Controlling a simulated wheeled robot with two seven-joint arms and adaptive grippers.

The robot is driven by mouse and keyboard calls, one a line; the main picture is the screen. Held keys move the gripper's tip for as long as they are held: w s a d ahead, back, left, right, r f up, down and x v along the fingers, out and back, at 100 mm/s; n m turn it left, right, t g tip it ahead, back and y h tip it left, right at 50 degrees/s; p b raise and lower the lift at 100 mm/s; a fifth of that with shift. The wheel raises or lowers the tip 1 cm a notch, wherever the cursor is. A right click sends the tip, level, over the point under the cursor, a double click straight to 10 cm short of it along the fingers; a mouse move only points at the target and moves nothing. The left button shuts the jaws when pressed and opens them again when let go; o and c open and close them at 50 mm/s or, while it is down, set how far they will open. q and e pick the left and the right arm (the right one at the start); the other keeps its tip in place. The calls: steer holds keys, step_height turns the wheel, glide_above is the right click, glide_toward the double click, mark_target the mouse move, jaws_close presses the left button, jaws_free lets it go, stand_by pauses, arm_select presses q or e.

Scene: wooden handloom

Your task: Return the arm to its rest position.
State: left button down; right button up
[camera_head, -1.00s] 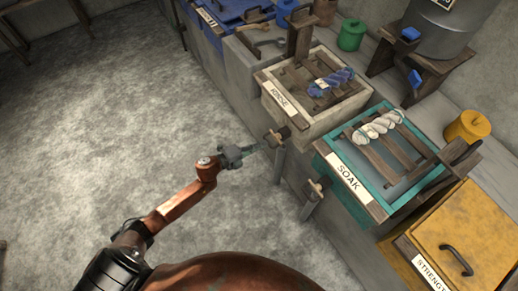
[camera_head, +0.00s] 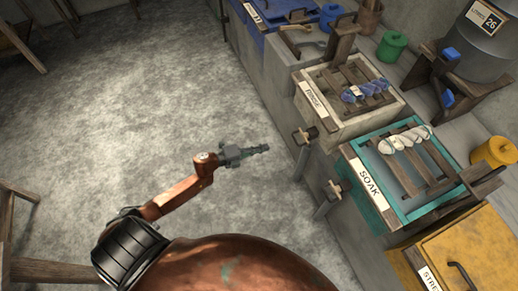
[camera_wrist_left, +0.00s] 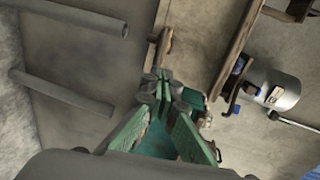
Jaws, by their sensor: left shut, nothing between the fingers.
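My left arm (camera_head: 165,203) comes in from the lower left in the head view, a rusty copper colour with a black joint. My left gripper (camera_head: 262,149) points right over the bare floor, apart from the basins. Its fingers are closed together and hold nothing. In the left wrist view the green finger pads of the gripper (camera_wrist_left: 166,92) meet near the middle of the picture. My right gripper does not show in either view.
To the right stand the RINSE basin (camera_head: 303,93) with a blue skein (camera_head: 365,91), the teal SOAK basin (camera_head: 365,177) with a white skein (camera_head: 404,138), and a yellow box (camera_head: 480,253). Taps jut from their front. The floor (camera_head: 130,110) is open; a wooden stand (camera_head: 45,270) is lower left.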

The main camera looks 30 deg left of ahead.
arm_select(q)
steer(key=shift+s+a, duration=0.25)
steer(key=shift+s, duration=0.15)
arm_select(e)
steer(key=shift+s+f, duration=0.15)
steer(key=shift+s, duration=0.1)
